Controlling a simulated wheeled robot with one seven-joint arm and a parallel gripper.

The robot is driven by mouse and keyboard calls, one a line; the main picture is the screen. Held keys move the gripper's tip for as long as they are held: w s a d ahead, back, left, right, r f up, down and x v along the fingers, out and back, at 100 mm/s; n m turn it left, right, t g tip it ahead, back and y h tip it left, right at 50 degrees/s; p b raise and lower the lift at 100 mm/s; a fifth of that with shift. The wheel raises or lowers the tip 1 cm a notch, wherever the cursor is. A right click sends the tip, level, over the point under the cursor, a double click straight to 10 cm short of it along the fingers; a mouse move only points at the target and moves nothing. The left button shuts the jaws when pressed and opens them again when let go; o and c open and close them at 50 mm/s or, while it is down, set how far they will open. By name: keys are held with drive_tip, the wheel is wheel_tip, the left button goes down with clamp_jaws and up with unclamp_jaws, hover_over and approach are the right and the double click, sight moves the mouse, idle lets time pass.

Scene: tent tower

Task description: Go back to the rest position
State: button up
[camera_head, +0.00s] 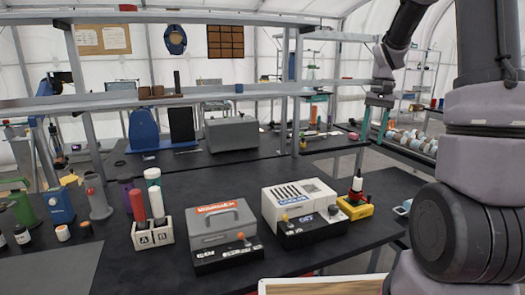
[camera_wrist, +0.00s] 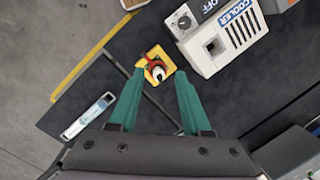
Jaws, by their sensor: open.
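My gripper (camera_head: 373,137) is raised at the right in the head view, its teal fingers pointing down, apart and with nothing between them. In the wrist view the fingers (camera_wrist: 160,76) are also spread. Beyond them, below in depth, stands a yellow base (camera_wrist: 153,57) holding a red, black and white item. The same yellow base (camera_head: 355,208) shows in the head view on the black bench, with the item (camera_head: 357,184) upright in it. The gripper does not touch it.
The cooler box (camera_head: 300,203) and a grey box with a handle (camera_head: 221,224) stand on the bench. Tubes stand in an A/B rack (camera_head: 153,234). A metal shelf (camera_head: 180,98) crosses the back. A light blue and white device (camera_wrist: 88,115) lies near the bench edge.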

drive_tip(key=s+a+r+t, duration=0.4)
drive_tip(key=s+a+r, duration=0.1)
drive_tip(key=s, duration=0.5)
drive_tip(key=s+a+r+t, duration=0.4)
drive_tip(key=s+r, duration=0.4)
drive_tip(key=s, duration=0.1)
drive_tip(key=shift+s+a+r+n+t, duration=0.3)
drive_tip(key=shift+s+a, duration=0.05)
drive_tip(key=shift+s, duration=0.05)
